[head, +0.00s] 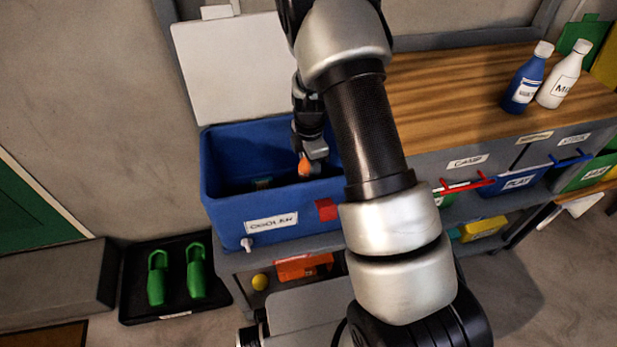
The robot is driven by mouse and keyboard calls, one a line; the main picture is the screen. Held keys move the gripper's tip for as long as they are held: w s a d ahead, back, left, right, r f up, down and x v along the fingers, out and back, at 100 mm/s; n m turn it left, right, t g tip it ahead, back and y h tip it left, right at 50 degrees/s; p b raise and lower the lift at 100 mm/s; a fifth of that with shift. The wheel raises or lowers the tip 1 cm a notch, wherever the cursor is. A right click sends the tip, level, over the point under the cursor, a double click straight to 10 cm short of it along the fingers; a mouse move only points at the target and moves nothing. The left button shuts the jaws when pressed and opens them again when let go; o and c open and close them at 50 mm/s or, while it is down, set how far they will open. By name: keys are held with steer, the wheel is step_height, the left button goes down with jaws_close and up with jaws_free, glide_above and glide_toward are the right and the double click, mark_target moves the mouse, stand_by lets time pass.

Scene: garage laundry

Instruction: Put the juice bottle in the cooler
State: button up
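The blue cooler (225,210) stands open at the left end of the bench, with its label on the front and its pale lid (228,70) raised against the wall. My gripper (308,160) points down over the right part of the cooler's opening. A small orange piece (304,166) shows at its fingertips; it may be part of the juice bottle, but its shape is mostly hidden. I cannot see whether the fingers are closed on it. No bottle with a readable juice label shows.
A blue bottle (525,80) and a white bottle (563,77) stand upright on the wooden bench top (450,90). Something small (262,183) lies inside the dark cooler. Labelled bins hang below the bench at right. Green shoes (196,270) sit on a black floor tray.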

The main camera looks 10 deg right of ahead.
steer(key=shift+f, duration=0.9)
steer(key=shift+f, duration=0.1)
steer(key=shift+f+b, duration=0.3)
steer(key=shift+b, duration=0.15)
steer(key=o, duration=1.3)
steer(key=shift+o, duration=0.2)
